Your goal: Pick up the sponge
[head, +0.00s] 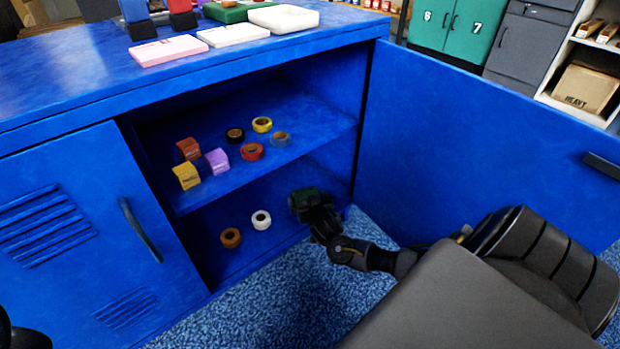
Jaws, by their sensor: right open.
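My right gripper (309,206) reaches in from the right to the lower shelf of the open blue cabinet (60,150). A dark green block (301,196), which may be the sponge, is at its fingertips. The jaws are open; the gripper partly hides the block, and I cannot tell whether they touch. No other clear sponge shows. My left gripper is not in view; only a dark part shows at the bottom left corner.
Tape rolls stand on the upper shelf (300,110); a white roll (261,220) and a brown roll (230,238) stand on the lower one. The open door (470,150) stands beside my right arm.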

